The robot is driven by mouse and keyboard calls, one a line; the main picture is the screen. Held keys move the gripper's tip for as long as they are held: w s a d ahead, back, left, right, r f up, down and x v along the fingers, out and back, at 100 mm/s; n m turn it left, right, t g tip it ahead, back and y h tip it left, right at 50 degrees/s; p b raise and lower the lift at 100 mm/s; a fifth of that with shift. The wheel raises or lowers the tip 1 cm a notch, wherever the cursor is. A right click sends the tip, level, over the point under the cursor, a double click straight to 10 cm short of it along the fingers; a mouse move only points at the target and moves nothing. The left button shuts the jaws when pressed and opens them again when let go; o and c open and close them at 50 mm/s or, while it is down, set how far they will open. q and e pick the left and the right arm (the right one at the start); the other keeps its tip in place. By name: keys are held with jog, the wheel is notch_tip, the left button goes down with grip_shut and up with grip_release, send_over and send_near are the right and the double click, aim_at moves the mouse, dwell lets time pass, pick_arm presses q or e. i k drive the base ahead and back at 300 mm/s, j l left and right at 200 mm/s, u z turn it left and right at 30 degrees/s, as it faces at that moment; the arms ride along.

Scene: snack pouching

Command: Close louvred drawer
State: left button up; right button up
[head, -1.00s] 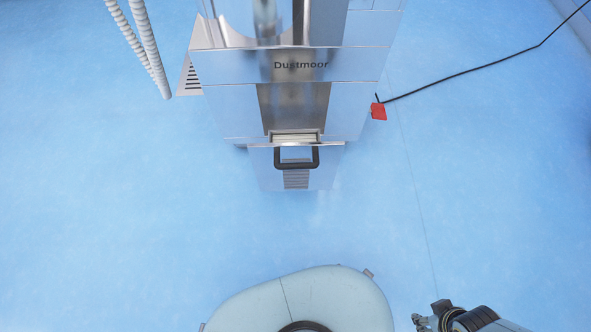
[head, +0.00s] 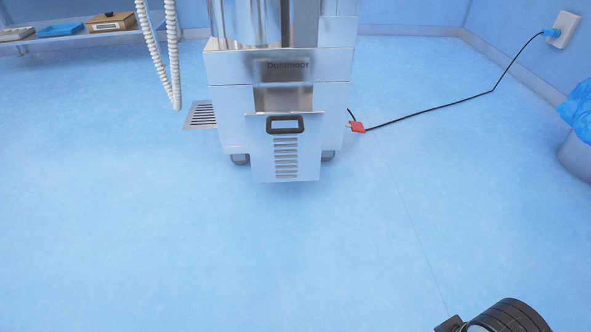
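The louvred drawer (head: 287,160) is at the lower front of the steel machine marked Dustmoor. Its front has a column of slots and a dark loop handle (head: 285,125) near the top. The drawer front stands out ahead of the machine body, so the drawer looks pulled out; how far is hard to tell. Nothing touches the handle. A dark rounded part of my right arm shows at the bottom right edge, far from the drawer. I see no fingers of my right gripper, and my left gripper is out of view.
The floor in front of the drawer is clear. A black cable (head: 430,111) runs from a red tag (head: 357,127) to a wall socket (head: 565,29). A slotted plate (head: 201,115) juts out left of the machine. A shelf (head: 70,37) with boxes stands at the back left.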

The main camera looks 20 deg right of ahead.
aim_at(284, 147)
jog(key=i+l, duration=0.25)
jog(key=i, duration=0.3)
jog(key=z, duration=1.55)
